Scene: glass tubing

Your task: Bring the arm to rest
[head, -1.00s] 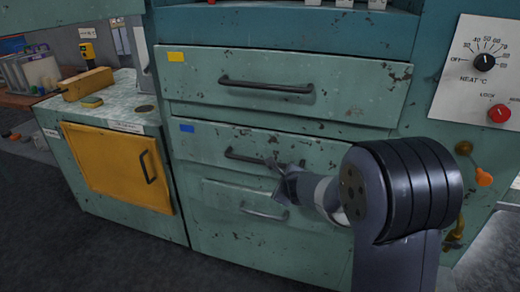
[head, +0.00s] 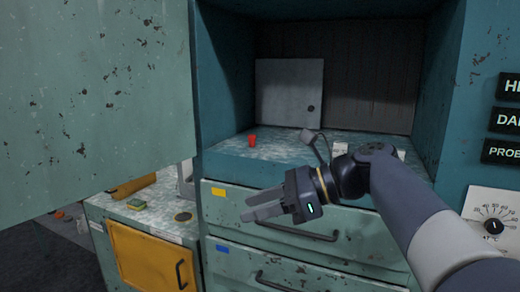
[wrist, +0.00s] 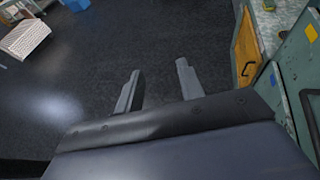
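My gripper (head: 262,206) is in front of the top drawer of the green cabinet in the head view, its fingers pointing left. In the wrist view my gripper (wrist: 157,88) shows two fingers spread apart with nothing between them, over dark floor. My arm reaches in from the lower right of the head view.
An open recess above the drawers holds a small red cup (head: 252,140) and a grey panel (head: 290,92). A large green door (head: 95,90) fills the upper left. The drawer handle (head: 298,232) is close below my gripper. A yellow cupboard door (head: 150,257) stands lower left.

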